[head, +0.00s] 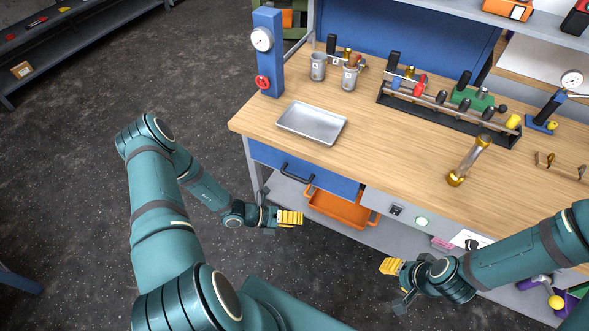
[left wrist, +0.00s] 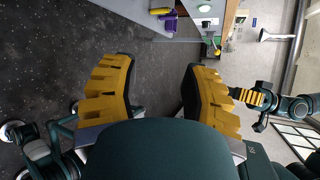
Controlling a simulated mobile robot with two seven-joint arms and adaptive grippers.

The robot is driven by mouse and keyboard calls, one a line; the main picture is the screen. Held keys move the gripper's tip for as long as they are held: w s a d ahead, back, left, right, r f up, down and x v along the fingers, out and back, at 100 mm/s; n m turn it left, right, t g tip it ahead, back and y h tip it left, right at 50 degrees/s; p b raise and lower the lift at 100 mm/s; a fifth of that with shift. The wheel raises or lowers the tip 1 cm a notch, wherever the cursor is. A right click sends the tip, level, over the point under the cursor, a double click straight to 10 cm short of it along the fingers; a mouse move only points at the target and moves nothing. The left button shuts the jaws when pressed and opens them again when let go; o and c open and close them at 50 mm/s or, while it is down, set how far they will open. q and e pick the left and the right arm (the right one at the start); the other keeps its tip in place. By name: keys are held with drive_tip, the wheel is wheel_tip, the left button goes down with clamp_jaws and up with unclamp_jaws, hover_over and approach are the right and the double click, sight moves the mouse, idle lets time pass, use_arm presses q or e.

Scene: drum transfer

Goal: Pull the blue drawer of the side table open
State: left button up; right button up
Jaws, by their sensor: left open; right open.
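The blue drawer (head: 335,184) is under the left front of the wooden-topped table (head: 390,170). Its front looks flush with the table's front, so it appears shut. A black bar handle (head: 298,179) sticks out from it. My left gripper (head: 290,218) is in front of and below the drawer, apart from the handle. In the left wrist view its yellow fingers (left wrist: 158,97) are spread with nothing between them. My right gripper (head: 390,267) is open and empty before the table's front, to the right; it also shows in the left wrist view (left wrist: 254,97).
An orange bin (head: 341,208) sits on the lower shelf beneath the drawer. A metal tray (head: 312,122) and two metal cups stand on the tabletop above. A blue post with a gauge (head: 268,60) rises at the far left corner.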

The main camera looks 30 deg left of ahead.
sight(293, 178)
use_arm(q)
drive_tip(key=w+a+r+n+t+y+p, duration=0.1)
drive_tip(key=w+a+n+t+y, duration=0.2)
drive_tip(key=a+n, duration=0.35)
drive_tip(key=a+n+t+y+p, duration=0.1)
drive_tip(key=a+n+t+y, duration=0.1)
drive_tip(key=a+n+t, duration=0.4)
drive_tip(key=shift+m+g, duration=0.35)
drive_tip(key=shift+g, duration=0.35)
drive_tip(key=x, duration=0.9)
drive_tip(key=a+x, duration=0.1)
drive_tip(key=x, duration=0.3)
drive_tip(key=shift+w+d+f+b, duration=0.1)
drive_tip(key=shift+w+f+b, duration=0.15)
drive_tip(key=shift+w+b, duration=0.15)
use_arm(e)
wheel_tip(293, 178, up, 2)
drive_tip(key=shift+w+r, duration=0.1)
drive_tip(key=shift+w, duration=0.05)
use_arm(q)
drive_tip(key=shift+s, duration=0.1)
clamp_jaws()
